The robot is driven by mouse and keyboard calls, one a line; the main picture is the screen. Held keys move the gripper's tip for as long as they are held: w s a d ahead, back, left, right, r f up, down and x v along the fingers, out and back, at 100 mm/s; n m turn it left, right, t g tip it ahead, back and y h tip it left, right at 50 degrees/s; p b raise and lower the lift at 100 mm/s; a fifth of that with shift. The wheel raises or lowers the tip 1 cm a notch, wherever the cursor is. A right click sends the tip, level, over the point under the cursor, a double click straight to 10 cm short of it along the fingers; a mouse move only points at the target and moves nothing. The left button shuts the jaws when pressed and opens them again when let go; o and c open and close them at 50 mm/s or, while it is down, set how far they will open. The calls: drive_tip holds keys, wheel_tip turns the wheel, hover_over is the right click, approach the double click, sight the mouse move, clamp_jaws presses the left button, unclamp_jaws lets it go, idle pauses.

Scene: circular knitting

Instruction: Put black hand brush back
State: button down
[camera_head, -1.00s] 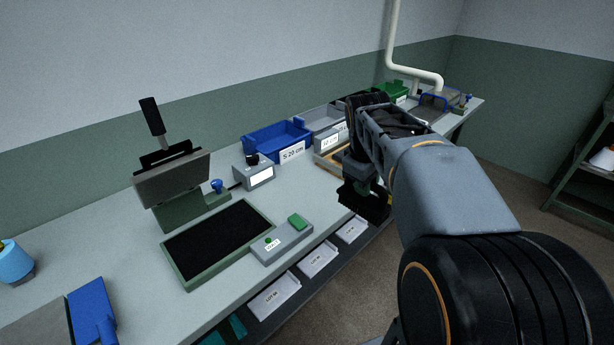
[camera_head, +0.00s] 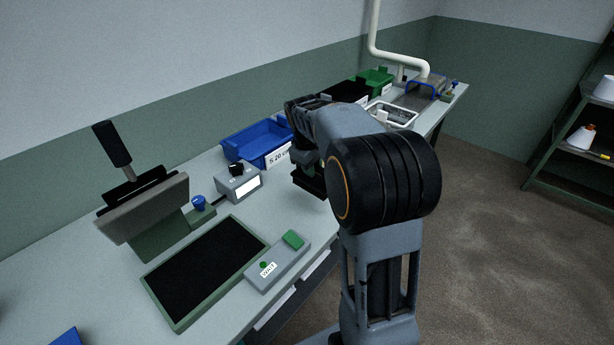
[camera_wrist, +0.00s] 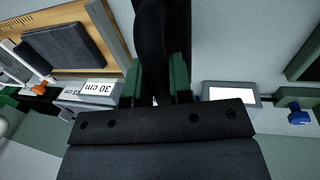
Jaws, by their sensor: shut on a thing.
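My gripper (camera_wrist: 157,85) is shut on the black hand brush (camera_wrist: 154,38), whose dark body runs between the two green fingers in the wrist view. In the head view the brush is a dark block (camera_head: 308,182) under my gripper, over the bench near its front edge. My arm hides part of the gripper and brush there. I cannot tell whether the brush touches the bench.
A blue bin (camera_head: 240,148) stands behind my gripper, and a grey box with a black knob (camera_head: 238,183) is left of it. A black mat in a green frame (camera_head: 180,322) and a grey control box (camera_head: 280,262) lie nearer. A shelf (camera_head: 560,190) stands at far right.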

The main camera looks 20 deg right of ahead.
sight(307, 178)
drive_tip(key=shift+w+a+f, duration=0.1)
drive_tip(key=shift+w+f, duration=0.8)
drive_tip(key=shift+f, duration=0.15)
drive_tip(key=shift+w+a+f, duration=0.1)
drive_tip(key=shift+w+f, duration=0.2)
drive_tip(key=shift+f, duration=1.65)
